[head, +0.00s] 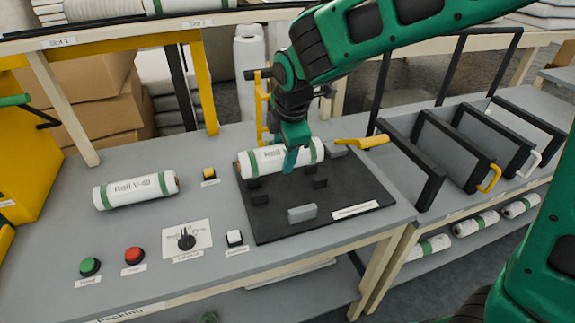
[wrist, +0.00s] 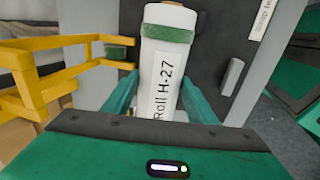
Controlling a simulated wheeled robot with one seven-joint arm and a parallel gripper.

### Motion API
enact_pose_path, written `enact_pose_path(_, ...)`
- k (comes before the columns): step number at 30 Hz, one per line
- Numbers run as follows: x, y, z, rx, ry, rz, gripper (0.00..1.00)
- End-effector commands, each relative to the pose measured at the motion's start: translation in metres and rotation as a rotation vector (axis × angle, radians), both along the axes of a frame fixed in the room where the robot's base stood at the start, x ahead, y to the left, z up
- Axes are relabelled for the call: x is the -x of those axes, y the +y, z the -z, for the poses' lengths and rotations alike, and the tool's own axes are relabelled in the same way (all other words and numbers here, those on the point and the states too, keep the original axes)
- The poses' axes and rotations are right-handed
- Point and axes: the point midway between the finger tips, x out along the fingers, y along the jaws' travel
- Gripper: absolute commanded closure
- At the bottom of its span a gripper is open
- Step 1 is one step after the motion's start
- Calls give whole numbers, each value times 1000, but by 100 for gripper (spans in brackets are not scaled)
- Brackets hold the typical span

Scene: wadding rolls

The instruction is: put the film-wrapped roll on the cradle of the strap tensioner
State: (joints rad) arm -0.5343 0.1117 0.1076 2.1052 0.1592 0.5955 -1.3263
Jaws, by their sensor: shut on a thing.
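A white roll (head: 262,161) with green end bands is gripped in my gripper (head: 293,150), which is shut across its middle. In the wrist view, the roll (wrist: 169,62) reads "Roll H-27" and lies between the two green fingers (wrist: 160,92). The strap tensioner is a black plate (head: 275,228) with small dark cradle blocks (head: 320,183), a grey block (head: 302,214) and a yellow lever (head: 365,142). The roll is level over the plate's back part, behind the front blocks. I cannot tell whether it touches the cradle.
Another white roll (head: 136,190) lies on the table at left. Green (head: 90,266) and red (head: 134,256) buttons, a rotary switch (head: 187,240) and a white button (head: 234,238) stand in front. A yellow frame (wrist: 60,60) is close to my gripper. Black racks (head: 440,150) stand at right.

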Motion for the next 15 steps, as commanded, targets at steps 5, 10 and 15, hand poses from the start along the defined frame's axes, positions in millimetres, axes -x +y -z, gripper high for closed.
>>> enact_pose_path(5,-2,-12,8,0,0,1,74)
enact_pose_path(10,-1,-12,28,2,3,0,74)
enact_pose_path(15,-2,-12,46,0,1,0,74)
